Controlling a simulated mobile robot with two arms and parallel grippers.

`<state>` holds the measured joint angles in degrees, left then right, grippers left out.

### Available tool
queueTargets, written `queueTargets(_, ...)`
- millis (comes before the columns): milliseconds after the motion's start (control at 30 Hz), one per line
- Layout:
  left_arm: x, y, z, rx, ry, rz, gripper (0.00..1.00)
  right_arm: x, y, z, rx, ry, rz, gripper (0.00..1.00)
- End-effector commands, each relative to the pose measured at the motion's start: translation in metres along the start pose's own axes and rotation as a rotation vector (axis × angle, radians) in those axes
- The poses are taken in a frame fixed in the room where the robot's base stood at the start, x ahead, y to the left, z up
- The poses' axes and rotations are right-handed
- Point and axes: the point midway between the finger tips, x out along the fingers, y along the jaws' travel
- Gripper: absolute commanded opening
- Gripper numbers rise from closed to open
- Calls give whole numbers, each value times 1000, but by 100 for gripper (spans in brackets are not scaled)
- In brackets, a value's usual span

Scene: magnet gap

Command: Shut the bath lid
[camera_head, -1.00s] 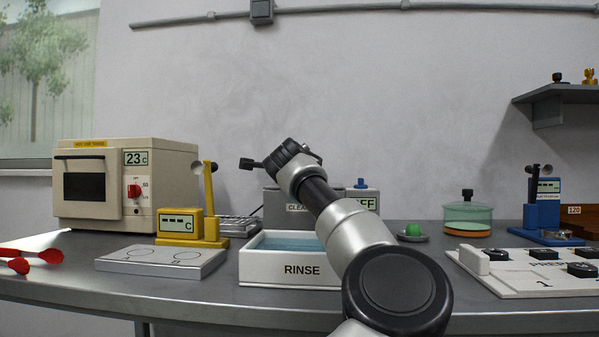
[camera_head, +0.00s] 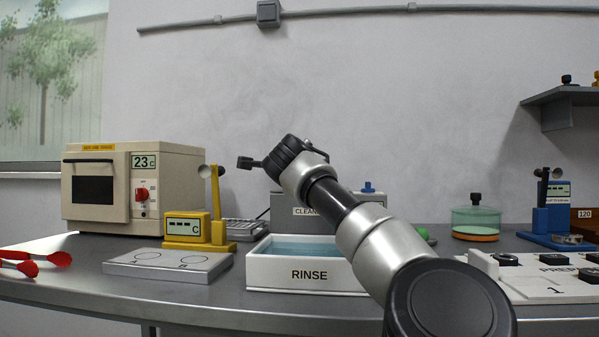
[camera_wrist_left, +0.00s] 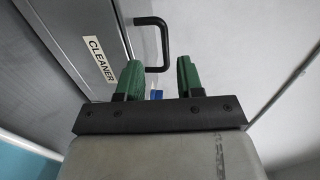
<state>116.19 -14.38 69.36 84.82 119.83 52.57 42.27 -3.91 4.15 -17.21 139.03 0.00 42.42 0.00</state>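The grey cleaner bath (camera_head: 283,207) stands behind the white rinse tray, largely hidden by my arm in the head view. Its CLEANER label also shows in the left wrist view (camera_wrist_left: 99,60). A black bar handle (camera_wrist_left: 163,40) stands out beside the labelled face there. I cannot tell how far the lid is open. My left gripper (camera_wrist_left: 158,78) has two green fingers apart with a clear gap. The handle's bent end shows just beyond the fingers; I cannot make out contact. In the head view the fingers are hidden. My right gripper is not in view.
The rinse tray (camera_head: 300,275) holds bluish liquid in front of the bath. A yellow meter (camera_head: 187,228) and a flat white plate (camera_head: 168,264) are to its left. A blue knob (camera_head: 368,187) rises behind my arm. A glass dish (camera_head: 476,220) stands at right.

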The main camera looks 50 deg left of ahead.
Motion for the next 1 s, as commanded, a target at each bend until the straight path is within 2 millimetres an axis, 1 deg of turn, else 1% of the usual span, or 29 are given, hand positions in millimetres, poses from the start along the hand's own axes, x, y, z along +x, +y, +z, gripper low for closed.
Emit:
queueTargets(33, -11, -1, -1, -2, 0, -1, 37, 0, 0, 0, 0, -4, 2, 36)
queueTargets(200, -38, -1, 0, -1, -1, 0, 37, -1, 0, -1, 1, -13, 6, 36)
queueTargets(333, -50, 0, 0, 0, -1, 2, 37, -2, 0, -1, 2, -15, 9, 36)
queueTargets(500, -55, 1, 0, 1, -1, 3, 37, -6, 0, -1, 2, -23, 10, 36)
queueTargets(1000, -54, 1, 0, 0, -1, 2, 37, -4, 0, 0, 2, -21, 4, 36)
